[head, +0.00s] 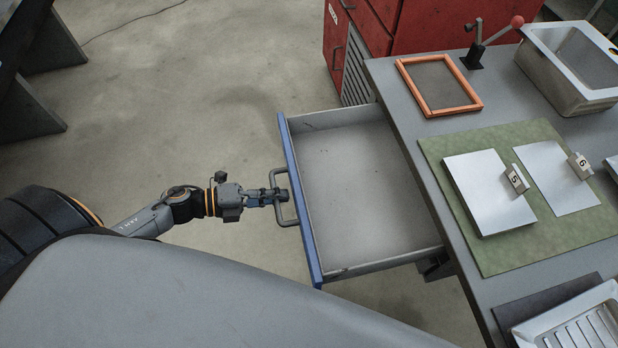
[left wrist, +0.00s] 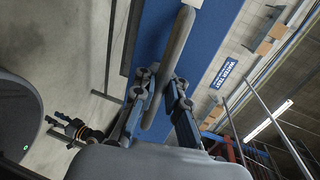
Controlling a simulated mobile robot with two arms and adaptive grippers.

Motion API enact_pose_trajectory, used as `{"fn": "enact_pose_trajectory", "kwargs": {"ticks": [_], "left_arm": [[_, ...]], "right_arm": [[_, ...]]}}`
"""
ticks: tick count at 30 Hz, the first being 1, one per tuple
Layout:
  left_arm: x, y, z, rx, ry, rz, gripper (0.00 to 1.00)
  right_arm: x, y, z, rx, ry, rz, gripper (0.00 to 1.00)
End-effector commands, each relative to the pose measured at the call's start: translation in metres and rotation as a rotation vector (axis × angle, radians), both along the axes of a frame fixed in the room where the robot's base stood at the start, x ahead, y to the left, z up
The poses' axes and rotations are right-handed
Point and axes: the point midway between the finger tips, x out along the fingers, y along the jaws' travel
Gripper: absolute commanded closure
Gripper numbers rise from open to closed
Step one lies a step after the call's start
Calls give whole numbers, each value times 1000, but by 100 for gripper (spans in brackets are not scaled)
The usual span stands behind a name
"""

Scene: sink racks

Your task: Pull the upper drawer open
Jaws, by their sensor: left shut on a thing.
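The drawer (head: 355,180) stands pulled out from the left side of the grey workbench (head: 388,72), and its inside looks empty. Its blue front (head: 295,190) carries a grey bar handle (head: 283,222). My left gripper (head: 279,196) is shut on the handle, reaching it from the left. In the left wrist view the fingers of my left gripper (left wrist: 163,92) close around the handle bar (left wrist: 172,60) in front of the blue drawer front (left wrist: 215,40). My right gripper is not in view.
The bench top holds an orange frame (head: 438,84), a green mat (head: 455,152) with metal plates and numbered tags, a lever (head: 478,47) with a red knob, and a metal sink (head: 560,85). A red cabinet (head: 425,25) stands behind. The floor left of the drawer is clear.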

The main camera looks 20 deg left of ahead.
Motion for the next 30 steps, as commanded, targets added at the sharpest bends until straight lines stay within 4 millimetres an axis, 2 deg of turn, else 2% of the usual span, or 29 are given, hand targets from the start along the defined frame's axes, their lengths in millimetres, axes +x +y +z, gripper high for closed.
{"fn": "enact_pose_trajectory", "kwargs": {"ticks": [3,7,21,22,25,30], "left_arm": [[-10,15,1,-1,-1,1,100],[-17,25,2,-2,-2,1,100],[-19,30,3,-3,-5,2,100],[-19,30,3,-3,-5,2,87],[-19,30,3,-3,-5,2,66],[-20,30,1,-2,-3,1,65]], "right_arm": [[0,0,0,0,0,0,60],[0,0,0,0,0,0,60],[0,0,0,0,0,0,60],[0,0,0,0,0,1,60],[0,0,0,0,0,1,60],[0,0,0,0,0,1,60]]}}
